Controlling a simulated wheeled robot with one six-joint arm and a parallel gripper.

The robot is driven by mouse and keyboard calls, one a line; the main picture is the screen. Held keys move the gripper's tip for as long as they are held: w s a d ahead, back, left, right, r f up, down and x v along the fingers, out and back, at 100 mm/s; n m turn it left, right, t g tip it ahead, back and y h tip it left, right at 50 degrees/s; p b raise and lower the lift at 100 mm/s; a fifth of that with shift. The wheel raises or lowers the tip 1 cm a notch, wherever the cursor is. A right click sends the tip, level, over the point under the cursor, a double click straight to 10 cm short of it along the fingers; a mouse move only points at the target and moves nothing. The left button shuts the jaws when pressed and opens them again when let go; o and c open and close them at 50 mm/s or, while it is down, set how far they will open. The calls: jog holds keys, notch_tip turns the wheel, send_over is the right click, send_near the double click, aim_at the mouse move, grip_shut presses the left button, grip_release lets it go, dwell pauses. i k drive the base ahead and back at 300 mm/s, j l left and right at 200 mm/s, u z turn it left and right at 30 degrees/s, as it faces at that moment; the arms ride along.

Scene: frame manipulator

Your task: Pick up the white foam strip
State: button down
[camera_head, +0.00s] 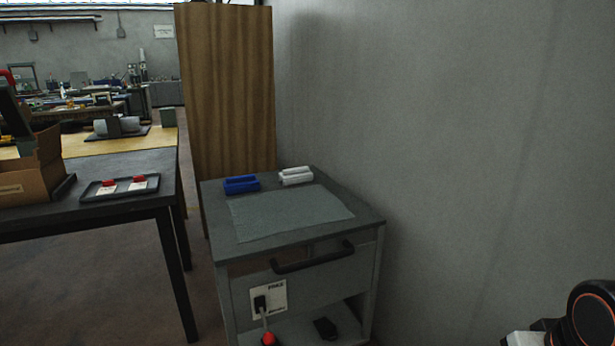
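A white block-shaped piece, which looks like the white foam strip (296,176), lies on the top of a small grey cabinet (362,213), near its back edge. A similar blue piece (241,184) lies just to its left, apart from it. A pale grey sheet (290,212) lies flat in front of both. Part of my arm shows at the bottom right corner, far from the cabinet top. My gripper's fingers are not in view.
A grey wall (450,130) stands right of and behind the cabinet, and a wooden panel (228,100) behind it. A dark table (120,202) at left holds a tray (148,184) and cardboard box (25,178). A drawer handle (312,259) juts from the cabinet's front.

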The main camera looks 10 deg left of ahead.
aim_at(292, 176)
jog(key=i+j, duration=0.1)
jog(key=j, duration=0.7)
jog(key=i+j+z, duration=0.1)
jog(key=j, duration=0.75)
jog(key=i+j, duration=0.1)
jog(key=j, duration=0.75)
